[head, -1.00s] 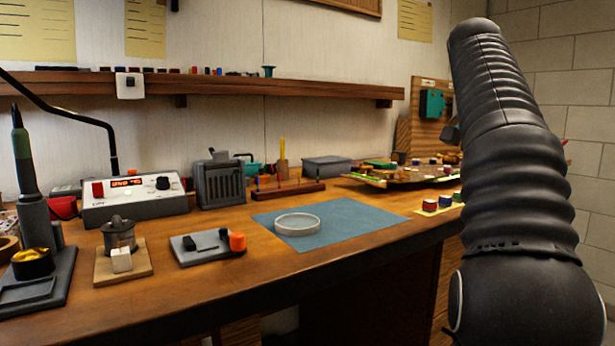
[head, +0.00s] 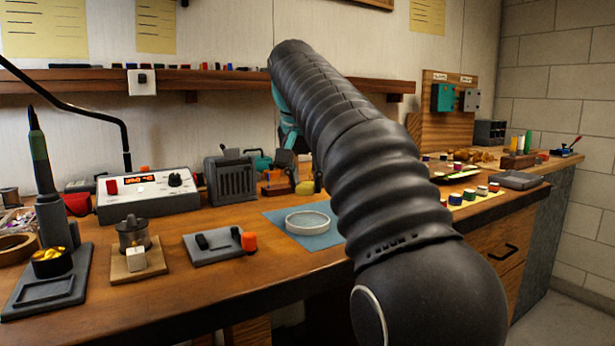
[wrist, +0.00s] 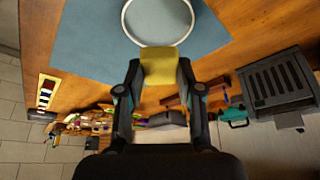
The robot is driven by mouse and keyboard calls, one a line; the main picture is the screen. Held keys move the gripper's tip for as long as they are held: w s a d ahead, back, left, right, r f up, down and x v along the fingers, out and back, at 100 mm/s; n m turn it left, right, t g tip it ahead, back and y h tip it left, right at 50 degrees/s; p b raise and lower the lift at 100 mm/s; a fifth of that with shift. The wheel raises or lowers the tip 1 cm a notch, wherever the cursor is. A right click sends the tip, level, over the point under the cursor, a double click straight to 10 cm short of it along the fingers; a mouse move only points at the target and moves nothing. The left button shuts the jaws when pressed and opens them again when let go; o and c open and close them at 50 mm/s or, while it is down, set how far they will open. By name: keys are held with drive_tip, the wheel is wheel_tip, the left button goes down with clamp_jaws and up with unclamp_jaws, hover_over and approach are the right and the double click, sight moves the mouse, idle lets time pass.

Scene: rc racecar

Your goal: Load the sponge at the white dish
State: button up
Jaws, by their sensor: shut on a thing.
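My gripper (wrist: 160,80) is shut on a yellow sponge (wrist: 159,64), one finger on each side of it. The white round dish (head: 307,223) lies empty on a blue mat (head: 276,214); it also shows in the wrist view (wrist: 158,22), just beyond the sponge's far edge. The sponge looks to be above the mat, but its exact height is unclear. In the head view my arm crosses in front of the mat's right side, and my gripper (head: 298,175) is partly hidden behind it, with a bit of the sponge (head: 318,187) showing.
A grey vented box (head: 230,180) stands behind and left of the mat. A small grey plate with an orange knob (head: 249,242) lies left of the dish. A soldering station (head: 148,192) and an iron stand (head: 48,225) are farther left. A wooden shelf (head: 215,82) runs along the wall.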

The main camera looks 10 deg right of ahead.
sight(305, 187)
drive_tip(key=shift+f, duration=1.5)
drive_tip(key=shift+f+b, duration=1.2)
drive_tip(key=shift+f, duration=0.2)
drive_tip(key=shift+f+b, duration=0.35)
drive_tip(key=shift+f, duration=0.15)
wheel_tip(305, 187, up, 3)
drive_tip(key=p, duration=0.3)
drive_tip(key=shift+r, duration=2)
drive_tip(key=shift+s, duration=0.1)
